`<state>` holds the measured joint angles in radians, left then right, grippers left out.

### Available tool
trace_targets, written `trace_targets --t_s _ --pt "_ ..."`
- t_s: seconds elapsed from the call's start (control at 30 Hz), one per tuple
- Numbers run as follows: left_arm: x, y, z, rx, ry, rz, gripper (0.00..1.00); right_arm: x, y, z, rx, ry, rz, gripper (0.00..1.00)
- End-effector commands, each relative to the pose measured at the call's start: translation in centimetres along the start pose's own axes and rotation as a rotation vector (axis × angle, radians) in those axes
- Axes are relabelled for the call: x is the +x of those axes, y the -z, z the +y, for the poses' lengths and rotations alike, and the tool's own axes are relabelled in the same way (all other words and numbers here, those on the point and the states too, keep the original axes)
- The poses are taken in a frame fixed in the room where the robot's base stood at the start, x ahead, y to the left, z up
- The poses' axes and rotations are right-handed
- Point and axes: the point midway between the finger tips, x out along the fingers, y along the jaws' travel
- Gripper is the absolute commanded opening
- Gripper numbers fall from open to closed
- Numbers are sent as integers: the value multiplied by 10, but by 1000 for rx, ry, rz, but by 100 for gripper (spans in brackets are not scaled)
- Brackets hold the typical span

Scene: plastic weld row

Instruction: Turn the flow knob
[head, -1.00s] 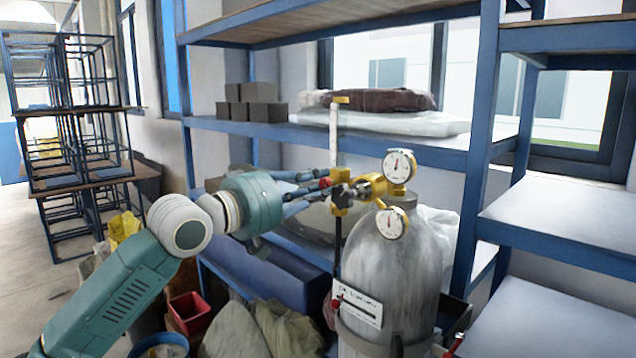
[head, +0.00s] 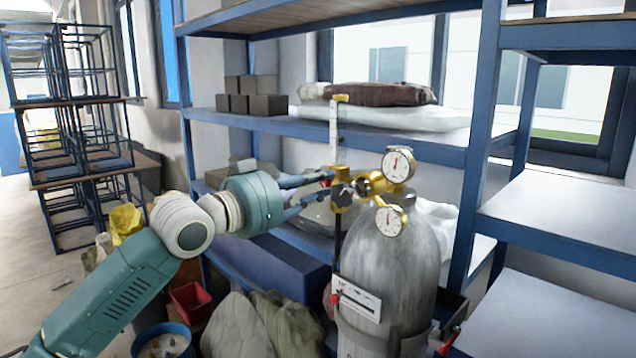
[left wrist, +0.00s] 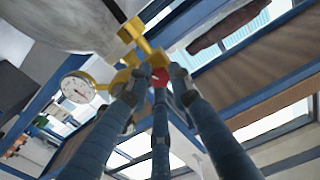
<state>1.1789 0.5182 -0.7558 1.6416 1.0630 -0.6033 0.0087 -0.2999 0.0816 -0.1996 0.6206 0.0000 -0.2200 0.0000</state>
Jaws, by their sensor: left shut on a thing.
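A grey gas cylinder (head: 385,268) stands upright at the front of the shelving. A brass regulator (head: 370,184) is on top, with two round white gauges (head: 398,165) (head: 389,221). A red knob (head: 325,182) shows at the left end of the brass fitting, partly hidden by the fingers. My left gripper (head: 326,189) reaches it from the left. In the left wrist view, the red knob (left wrist: 160,78) sits between my fingertips, which are closed on it. One gauge (left wrist: 77,88) shows to its left. My right gripper is not in view.
A clear vertical flow tube (head: 334,130) rises close behind my fingertips. Blue shelving (head: 400,145) stands behind the cylinder, with dark blocks (head: 252,98) and folded sacks on it. A red bin (head: 190,302) and sacks lie below my arm. Open floor is at the left.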

Motion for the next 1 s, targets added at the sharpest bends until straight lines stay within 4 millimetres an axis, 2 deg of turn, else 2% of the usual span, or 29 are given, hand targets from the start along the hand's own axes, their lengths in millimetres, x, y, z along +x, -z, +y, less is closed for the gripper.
trace_targets --t_s 0.03,0.53,0.57,0.63,1.0 --pt "1 -6 1 7 -2 -12 0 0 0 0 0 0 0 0" --pt "1 -7 1 22 -3 -14 0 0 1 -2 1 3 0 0" --pt "1 -7 1 22 -3 -14 24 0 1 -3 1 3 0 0" --pt "1 -6 1 22 -2 -12 38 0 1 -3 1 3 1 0" --pt "-4 -2 0 24 0 -4 39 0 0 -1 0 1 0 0"
